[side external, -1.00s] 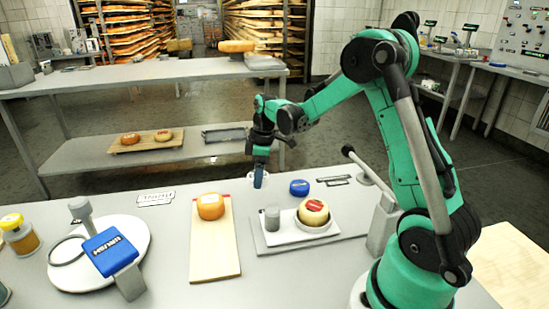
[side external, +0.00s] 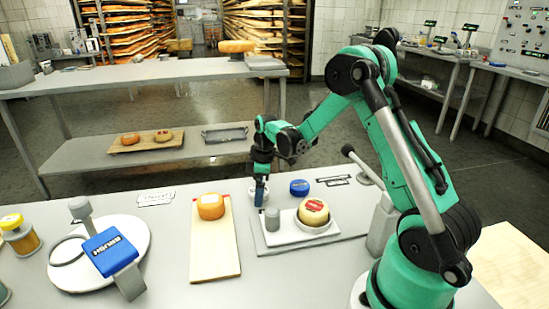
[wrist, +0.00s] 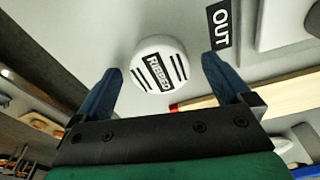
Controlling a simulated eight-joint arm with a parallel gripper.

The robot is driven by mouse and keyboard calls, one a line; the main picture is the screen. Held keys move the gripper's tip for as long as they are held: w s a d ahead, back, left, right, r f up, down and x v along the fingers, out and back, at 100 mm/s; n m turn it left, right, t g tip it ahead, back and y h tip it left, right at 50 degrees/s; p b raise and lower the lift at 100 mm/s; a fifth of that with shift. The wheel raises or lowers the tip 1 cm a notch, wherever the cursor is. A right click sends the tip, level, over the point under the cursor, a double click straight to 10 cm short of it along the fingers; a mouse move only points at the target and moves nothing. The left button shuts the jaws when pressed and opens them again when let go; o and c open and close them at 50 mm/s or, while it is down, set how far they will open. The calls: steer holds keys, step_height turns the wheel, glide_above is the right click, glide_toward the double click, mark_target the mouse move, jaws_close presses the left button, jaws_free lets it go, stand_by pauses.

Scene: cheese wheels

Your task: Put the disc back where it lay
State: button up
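In the wrist view a white round disc (wrist: 160,63) with a black label reading RIBBED lies between my fingers, with a gap to each of them. My gripper (wrist: 162,82) is open around it, and no contact shows. In the side view my gripper (side external: 260,196) points down close over the worktop, just behind the grey tray. There the disc is mostly hidden by my fingers. A blue disc (side external: 299,187) lies to the right of my gripper.
A tray (side external: 346,231) holds a grey cylinder (side external: 272,219) and a red-labelled cheese (side external: 313,211). An orange cheese (side external: 210,206) sits on a wooden board (side external: 214,258). A lever stand (side external: 381,222) rises at the right.

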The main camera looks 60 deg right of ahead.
step_height(320, 180, up, 12)
steer(key=s, duration=0.1)
steer(key=s+a+m+t, duration=0.3)
steer(key=s+a, duration=0.1)
steer(key=a, duration=0.3)
steer(key=s+a+r+m+t, duration=0.1)
steer(key=s+a+m+t, duration=0.2)
steer(key=a, duration=0.5)
steer(key=shift+s+m+h, duration=0.4)
steer(key=shift+s, duration=0.35)
steer(key=shift+r, duration=0.1)
